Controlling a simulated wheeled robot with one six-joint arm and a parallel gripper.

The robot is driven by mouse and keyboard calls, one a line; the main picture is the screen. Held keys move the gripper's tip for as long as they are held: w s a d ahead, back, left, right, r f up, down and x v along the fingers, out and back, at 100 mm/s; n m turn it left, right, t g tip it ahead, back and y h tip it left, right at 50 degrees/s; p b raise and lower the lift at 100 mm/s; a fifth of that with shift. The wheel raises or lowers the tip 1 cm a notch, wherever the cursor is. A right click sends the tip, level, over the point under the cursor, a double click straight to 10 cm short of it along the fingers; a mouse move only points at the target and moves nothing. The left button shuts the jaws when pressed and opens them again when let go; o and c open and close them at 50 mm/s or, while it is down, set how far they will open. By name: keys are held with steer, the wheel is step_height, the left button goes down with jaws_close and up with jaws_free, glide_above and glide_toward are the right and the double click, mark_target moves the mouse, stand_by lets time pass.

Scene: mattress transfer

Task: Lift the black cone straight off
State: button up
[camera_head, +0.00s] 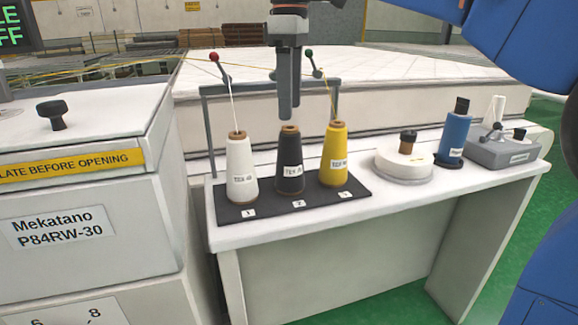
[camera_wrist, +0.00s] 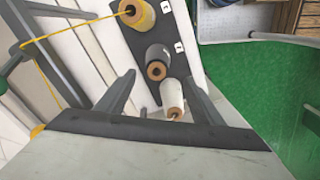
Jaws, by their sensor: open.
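The black cone (camera_head: 291,158) stands upright with a label on its front and a brown core top. It is in the middle of a black mat (camera_head: 235,213) on the white bench, between a white cone (camera_head: 239,168) and a yellow cone (camera_head: 334,155). My gripper (camera_head: 289,113) points down just above the black cone's top, its fingers seen nearly edge-on. In the wrist view, the open fingers (camera_wrist: 157,77) spread either side of the black cone (camera_wrist: 158,53), whose core top faces the camera. Nothing is held.
A grey frame (camera_head: 207,130) with thread guides stands behind the cones. Threads run up from the white and yellow cones. A round white container (camera_head: 404,165), a blue spool (camera_head: 453,137) and a grey device (camera_head: 503,152) stand to the right. A quilted mattress (camera_head: 390,66) lies behind.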

mark_target(290, 149)
step_height(290, 149, down, 6)
steer(key=shift+f, duration=0.25)
steer(key=shift+w+f, duration=0.15)
steer(key=shift+f, duration=1.15)
steer(key=shift+w+f, duration=0.15)
steer(key=shift+f, duration=1.15)
steer(key=c, duration=1.3)
steer(key=shift+r, duration=0.1)
